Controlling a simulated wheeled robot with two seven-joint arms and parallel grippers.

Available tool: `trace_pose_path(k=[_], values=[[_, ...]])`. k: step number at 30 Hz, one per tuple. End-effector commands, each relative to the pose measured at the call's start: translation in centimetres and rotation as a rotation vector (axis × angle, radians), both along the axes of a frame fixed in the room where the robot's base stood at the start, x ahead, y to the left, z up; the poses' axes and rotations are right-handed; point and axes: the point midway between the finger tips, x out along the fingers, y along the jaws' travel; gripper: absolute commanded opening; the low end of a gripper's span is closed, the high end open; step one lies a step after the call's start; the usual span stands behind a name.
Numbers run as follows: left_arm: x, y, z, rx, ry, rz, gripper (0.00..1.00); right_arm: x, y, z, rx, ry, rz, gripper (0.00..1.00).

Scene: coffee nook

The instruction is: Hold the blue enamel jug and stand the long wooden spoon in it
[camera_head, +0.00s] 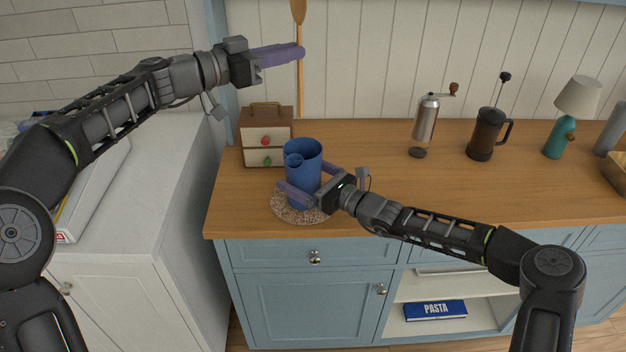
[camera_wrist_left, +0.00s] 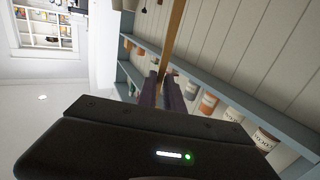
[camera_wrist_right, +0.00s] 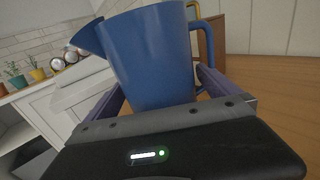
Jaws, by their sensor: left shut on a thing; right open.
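The blue enamel jug (camera_head: 303,158) stands upright on a round speckled mat (camera_head: 285,210) near the counter's front left. It fills the right wrist view (camera_wrist_right: 150,60), its spout to the left and handle to the right. My right gripper (camera_head: 304,177) is open, with a finger on each side of the jug; firm contact cannot be told. My left gripper (camera_head: 300,51) is shut on the long wooden spoon (camera_head: 300,88), which hangs upright, bowl up. The spoon's lower end appears above the jug's rim in the head view. The spoon also shows in the left wrist view (camera_wrist_left: 175,38).
A small drawer box (camera_head: 266,120) stands just behind and left of the jug. A grinder (camera_head: 425,120), a French press (camera_head: 487,135) and a lamp (camera_head: 577,97) stand farther right. The counter (camera_head: 360,150) between jug and grinder is clear.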

Motion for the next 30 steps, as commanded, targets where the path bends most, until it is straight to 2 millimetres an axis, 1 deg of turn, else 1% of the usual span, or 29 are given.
trace_pose_path(k=[8,9,30], values=[[0.0,0.0,0.02,0.0,0.0,0.0,0.0,0.1,0.12,0.0,0.0,0.0,0.0,1.0],[0.0,0.0,0.02,0.0,0.0,0.0,0.0,0.1,0.12,0.0,0.0,0.0,0.0,0.98],[0.0,0.0,0.02,0.0,0.0,0.0,0.0,0.08,0.1,0.01,0.0,0.0,0.0,0.41]])
